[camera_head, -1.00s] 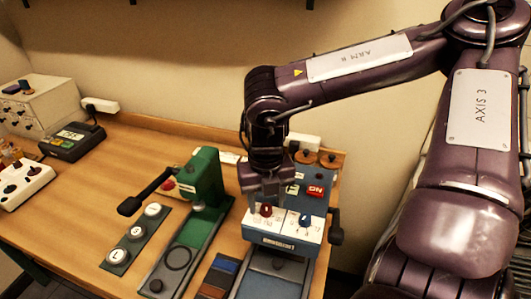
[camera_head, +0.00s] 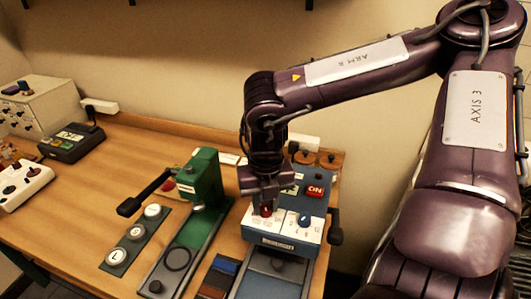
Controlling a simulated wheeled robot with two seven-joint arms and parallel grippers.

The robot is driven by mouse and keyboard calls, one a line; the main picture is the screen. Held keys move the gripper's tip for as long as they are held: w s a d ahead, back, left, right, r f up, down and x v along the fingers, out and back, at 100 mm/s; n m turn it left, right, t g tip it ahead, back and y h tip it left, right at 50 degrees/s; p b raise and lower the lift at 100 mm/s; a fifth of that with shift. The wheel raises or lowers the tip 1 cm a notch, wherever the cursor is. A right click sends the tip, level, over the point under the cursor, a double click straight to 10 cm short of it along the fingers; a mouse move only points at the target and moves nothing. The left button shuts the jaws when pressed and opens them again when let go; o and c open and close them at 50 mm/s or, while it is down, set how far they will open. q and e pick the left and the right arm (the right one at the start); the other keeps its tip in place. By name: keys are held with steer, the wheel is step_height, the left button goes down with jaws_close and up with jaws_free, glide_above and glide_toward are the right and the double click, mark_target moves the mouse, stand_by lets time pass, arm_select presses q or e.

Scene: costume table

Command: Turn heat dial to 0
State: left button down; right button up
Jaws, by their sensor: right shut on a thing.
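A blue press machine (camera_head: 282,240) with a white dial panel stands at the right of the table. A red dial (camera_head: 266,210) sits on the panel's left half and a blue dial (camera_head: 304,220) on its right half. Which one is the heat dial, and its setting, are too small to read. My right gripper (camera_head: 264,207) points down over the panel and is shut on the red dial, hiding part of it. A red ON switch (camera_head: 315,191) shows behind the panel. My left gripper is not in view.
A green press (camera_head: 205,178) with a black lever stands left of the blue machine. A strip of round letter buttons (camera_head: 136,232) lies left of it. A black lever (camera_head: 335,228) sticks out at the machine's right. The table's middle left (camera_head: 100,185) is clear.

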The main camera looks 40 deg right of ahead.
mark_target(265, 207)
steer(key=m+b, duration=0.2)
steer(key=m, duration=0.1)
steer(key=shift+f+b, duration=0.15)
steer(key=shift+b, duration=0.25)
steer(key=m+b, duration=0.3)
steer(key=m, duration=0.2)
steer(key=shift+m, duration=0.3)
steer(key=m+b, duration=0.3)
steer(key=m, duration=0.2)
steer(key=m+b, duration=0.1)
steer(key=m, duration=0.2)
steer(key=m+b, duration=0.2)
steer(key=shift+r+m, duration=0.2)
steer(key=shift+m, duration=0.2)
steer(key=o, duration=1)
step_height(265, 207, up, 8)
steer(key=shift+f, duration=0.1)
